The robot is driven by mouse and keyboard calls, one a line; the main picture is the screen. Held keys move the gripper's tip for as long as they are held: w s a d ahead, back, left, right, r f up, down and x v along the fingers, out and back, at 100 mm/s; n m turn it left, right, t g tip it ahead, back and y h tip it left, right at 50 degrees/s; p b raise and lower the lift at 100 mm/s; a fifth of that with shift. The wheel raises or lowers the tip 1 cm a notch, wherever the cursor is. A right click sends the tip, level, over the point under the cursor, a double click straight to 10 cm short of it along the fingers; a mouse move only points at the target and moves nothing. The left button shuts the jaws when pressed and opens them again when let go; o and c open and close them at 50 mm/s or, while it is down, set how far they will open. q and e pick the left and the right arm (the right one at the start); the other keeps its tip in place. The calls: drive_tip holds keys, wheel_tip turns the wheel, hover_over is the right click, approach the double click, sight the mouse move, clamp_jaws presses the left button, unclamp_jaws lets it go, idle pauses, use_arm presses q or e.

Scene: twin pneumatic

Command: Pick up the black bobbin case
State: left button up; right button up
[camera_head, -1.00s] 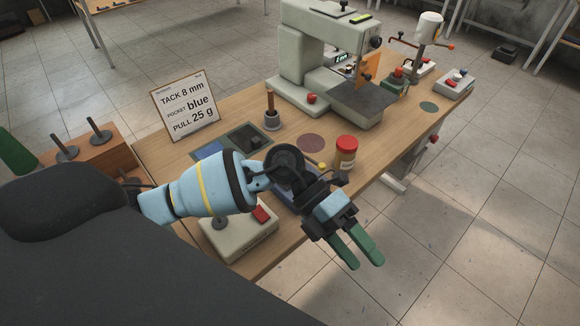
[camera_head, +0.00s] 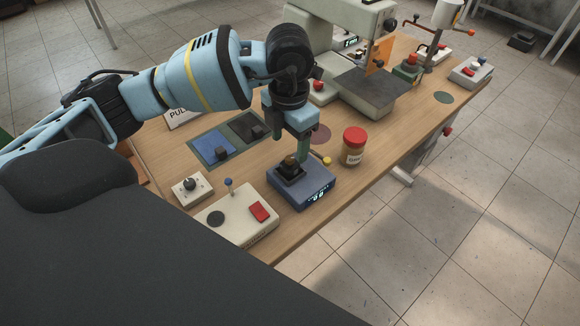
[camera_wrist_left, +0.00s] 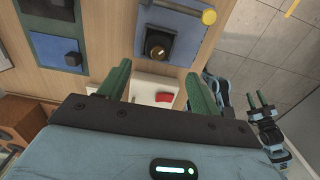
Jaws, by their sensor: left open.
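In the left wrist view the case (camera_wrist_left: 157,46) lies a little beyond the gap between the open green fingertips (camera_wrist_left: 157,72). My right gripper (camera_wrist_left: 258,97) shows small at the right of that view, its green fingers apart, away from the case.
A red-lidded jar (camera_head: 354,147) stands right of the blue device. A control box with a red button (camera_head: 235,222) and a small knob box (camera_head: 192,188) are at left. Blue (camera_head: 205,145) and black pads with dark blocks lie behind.

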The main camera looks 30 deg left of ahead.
sight(290, 157)
use_arm(q)
drive_tip(key=shift+w+a+f, duration=0.1)
drive_tip(key=shift+w+f, duration=0.1)
drive_tip(key=shift+f, duration=1.55)
drive_tip(key=shift+w+a+f, duration=0.1)
drive_tip(key=shift+w+f, duration=0.05)
drive_tip(key=shift+f, duration=1.6)
drive_tip(key=shift+c, duration=0.2)
drive_tip(key=shift+d, duration=0.1)
drive_tip(key=c, duration=1.1)
drive_tip(key=shift+r, duration=0.1)
drive_tip(key=shift+w+r, duration=0.1)
drive_tip(key=shift+r, duration=0.4)
drive_tip(key=shift+s+d+r, duration=0.15)
drive_tip(key=shift+s+r, duration=0.05)
drive_tip(key=shift+r, duration=0.45)
drive_tip(key=shift+s+d+r, duration=0.1)
drive_tip(key=shift+s+r, duration=0.1)
drive_tip(key=shift+r, duration=0.4)
drive_tip(key=s+d, duration=0.2)
drive_tip(key=s, duration=0.2)
drive_tip(key=s+d+r, duration=0.1)
drive_tip(key=s+d, duration=0.2)
drive_tip(key=s, duration=0.1)
drive_tip(key=s+d, duration=0.3)
drive_tip(key=s, duration=0.1)
drive_tip(key=shift+s+d+r, duration=0.2)
drive_tip(key=shift+s, duration=0.1)
